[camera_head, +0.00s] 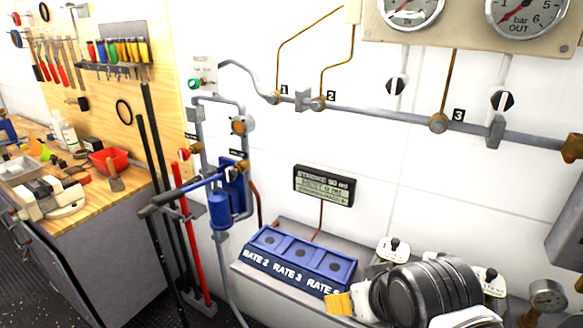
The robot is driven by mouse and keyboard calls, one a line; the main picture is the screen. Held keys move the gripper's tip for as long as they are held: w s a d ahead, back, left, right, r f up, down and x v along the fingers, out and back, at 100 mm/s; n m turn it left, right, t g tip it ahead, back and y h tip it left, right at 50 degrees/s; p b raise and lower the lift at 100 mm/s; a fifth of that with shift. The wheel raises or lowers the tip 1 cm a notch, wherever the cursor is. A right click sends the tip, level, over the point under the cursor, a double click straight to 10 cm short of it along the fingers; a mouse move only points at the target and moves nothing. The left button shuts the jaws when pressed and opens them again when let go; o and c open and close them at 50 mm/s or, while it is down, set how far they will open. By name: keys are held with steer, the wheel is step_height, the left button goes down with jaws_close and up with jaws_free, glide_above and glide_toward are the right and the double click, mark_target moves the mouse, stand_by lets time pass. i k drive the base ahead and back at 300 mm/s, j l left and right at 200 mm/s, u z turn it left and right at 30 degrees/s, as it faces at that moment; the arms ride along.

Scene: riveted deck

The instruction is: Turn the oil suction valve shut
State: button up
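No label that I can read names the oil suction valve. A small valve with a red and white handle (183,155) and a brass body (197,148) sits on the left grey pipe, under a black label too small to read. A second brass valve (242,167) sits on the pipe to its right, by the blue hand pump (220,208). A round orange and white fitting (239,125) is above it. My gripper (352,302) shows at the lower right, well below and right of these valves and apart from them. Its fingers are not clear.
A blue three-button box (300,257) stands on a grey ledge below a small display (324,186). The pump's lever (185,192) juts out leftward. Dark and red upright bars (187,240) stand beside a cluttered workbench (75,200). Gauges (525,15) hang at upper right.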

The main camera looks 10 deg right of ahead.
mark_target(183, 154)
steer(key=i+j+u, duration=0.3)
steer(key=u, duration=0.2)
steer(key=i+j+u, duration=0.35)
steer(key=u, duration=0.15)
steer(key=j, duration=0.1)
